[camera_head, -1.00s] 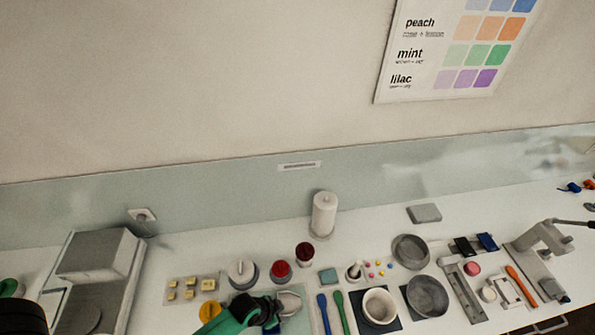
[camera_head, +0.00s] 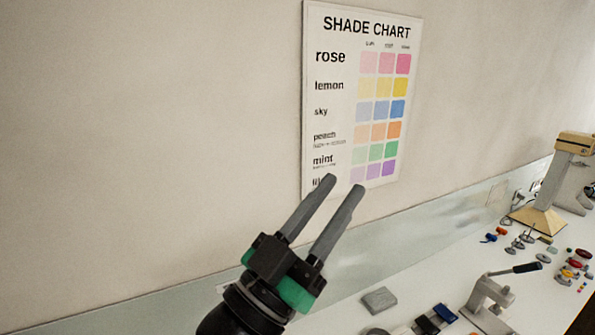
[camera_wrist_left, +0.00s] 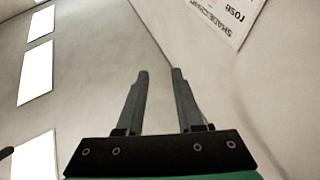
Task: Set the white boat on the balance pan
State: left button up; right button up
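My left gripper (camera_head: 342,186) is raised in front of the wall, below and partly over the lower left of the shade chart in the head view. Its two grey fingers are apart with nothing between them. The left wrist view also shows the gripper (camera_wrist_left: 159,76) open and empty, pointing up at bare wall and ceiling. I cannot make out the white boat or the balance pan in either view now. My right gripper is not in view.
The shade chart (camera_head: 362,100) hangs on the wall. On the bench stand a grey block (camera_head: 379,300), a lever press (camera_head: 490,302), blue and dark pieces (camera_head: 435,318), several small coloured items, and a beige machine (camera_head: 545,215) at far right. The air around the gripper is clear.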

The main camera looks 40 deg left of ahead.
pick_arm(q)
jog(key=s+d+r+t+h, duration=0.1)
jog(key=s+r+t, duration=0.2)
jog(key=s+r, duration=0.5)
jog(key=shift+d+r, duration=0.15)
jog(key=shift+r, duration=0.55)
jog(key=o, duration=0.7)
jog(key=shift+c, duration=0.2)
